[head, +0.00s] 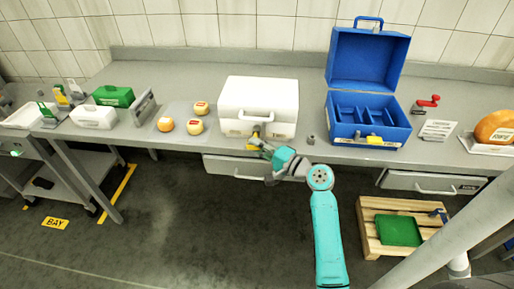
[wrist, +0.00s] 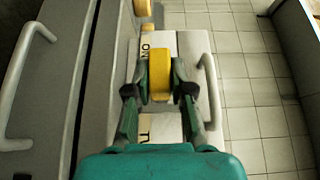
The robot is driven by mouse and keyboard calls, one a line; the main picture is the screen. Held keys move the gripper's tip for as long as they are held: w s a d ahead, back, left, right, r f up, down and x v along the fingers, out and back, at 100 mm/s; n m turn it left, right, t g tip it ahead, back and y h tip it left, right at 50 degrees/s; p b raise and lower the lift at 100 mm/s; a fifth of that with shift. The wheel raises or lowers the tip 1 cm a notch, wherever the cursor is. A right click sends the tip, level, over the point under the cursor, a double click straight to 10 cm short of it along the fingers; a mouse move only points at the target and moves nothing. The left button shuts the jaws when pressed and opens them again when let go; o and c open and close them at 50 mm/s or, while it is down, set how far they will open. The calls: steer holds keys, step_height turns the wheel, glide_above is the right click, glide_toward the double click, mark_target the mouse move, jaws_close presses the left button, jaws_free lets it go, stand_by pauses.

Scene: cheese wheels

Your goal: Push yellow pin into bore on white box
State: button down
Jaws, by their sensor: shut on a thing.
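The white box (head: 262,95) stands on the counter with its lid down and a handle at its front. It also shows in the wrist view (wrist: 192,46), with dark letters on its face. The yellow pin (wrist: 159,75) has a rounded head, held between the two fingers of my gripper (wrist: 159,92). In the head view the pin (head: 256,129) is small, at the lower front of the white box, with my gripper (head: 259,142) at it. The bore is hidden, and I cannot tell whether the pin is inside it or only in front.
An open blue case (head: 366,70) stands to the right, with a small grey piece (head: 311,140) between. Several small cheeses (head: 195,127) lie to the left. Drawer handles (head: 250,177) jut out below the counter (head: 320,155). A pallet (head: 372,240) with a green board is on the floor.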

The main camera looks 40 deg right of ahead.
steer(key=shift+w+d, duration=0.8)
steer(key=shift+d, duration=0.2)
steer(key=c, duration=0.9)
jaws_free()
steer(key=shift+c, duration=0.2)
steer(key=shift+s, duration=0.1)
steer(key=s+d, duration=0.1)
steer(key=s, duration=1)
steer(key=shift+s+d, duration=0.3)
steer(key=shift+s, duration=0.05)
